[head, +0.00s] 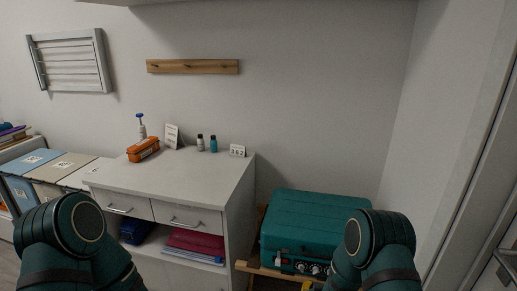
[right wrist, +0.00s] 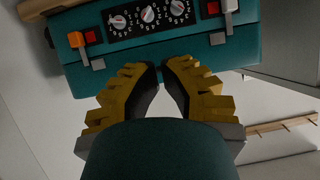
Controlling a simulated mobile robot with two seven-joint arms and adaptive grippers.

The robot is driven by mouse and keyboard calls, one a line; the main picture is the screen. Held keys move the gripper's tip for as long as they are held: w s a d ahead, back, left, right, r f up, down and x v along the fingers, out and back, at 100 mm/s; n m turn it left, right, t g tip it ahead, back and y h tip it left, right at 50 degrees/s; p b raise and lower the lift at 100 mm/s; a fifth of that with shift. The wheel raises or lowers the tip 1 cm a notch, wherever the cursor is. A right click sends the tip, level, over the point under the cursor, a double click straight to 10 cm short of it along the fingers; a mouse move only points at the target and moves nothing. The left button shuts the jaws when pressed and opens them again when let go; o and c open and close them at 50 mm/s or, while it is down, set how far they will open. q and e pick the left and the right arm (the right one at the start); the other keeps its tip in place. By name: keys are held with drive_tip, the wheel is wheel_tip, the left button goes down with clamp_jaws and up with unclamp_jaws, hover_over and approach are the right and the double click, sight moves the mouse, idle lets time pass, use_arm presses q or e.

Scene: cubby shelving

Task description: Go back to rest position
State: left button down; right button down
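My right gripper (right wrist: 162,76) shows in the right wrist view, its yellow fingers with dark pads drawn close together at the tips. Nothing is seen held between them. Beyond the tips is the dial face of a teal case (right wrist: 165,40). In the head view the teal case (head: 318,218) lies at the lower right, lid closed. A small yellow part shows near the bottom edge beside my right arm. My left arm shows at the lower left, but its gripper is out of view.
A white cabinet (head: 240,192) with drawers stands left of the case, with an orange box (head: 143,150) and small bottles on top. Binders (head: 62,167) stand further left. The case sits on a wooden support (head: 270,271). A wall (head: 440,110) rises at the right.

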use_arm(q)
drive_tip(key=shift+s+d+r, duration=0.15)
drive_tip(key=shift+s+d, duration=0.05)
drive_tip(key=shift+s, duration=0.1)
use_arm(e)
drive_tip(key=s+a+g+y, duration=0.2)
drive_tip(key=s+g, duration=0.1)
drive_tip(key=s, duration=0.5)
drive_tip(key=s+a+f+g+y, duration=0.1)
drive_tip(key=s+a+g+y, duration=0.1)
drive_tip(key=s, duration=0.7)
drive_tip(key=s+a+n+g+y, duration=0.1)
drive_tip(key=s+a+g+y, duration=0.1)
drive_tip(key=s+g, duration=0.3)
drive_tip(key=s+a, duration=0.1)
drive_tip(key=s, duration=0.2)
drive_tip(key=shift+s+a+f+g, duration=0.25)
drive_tip(key=shift+f+g, duration=0.15)
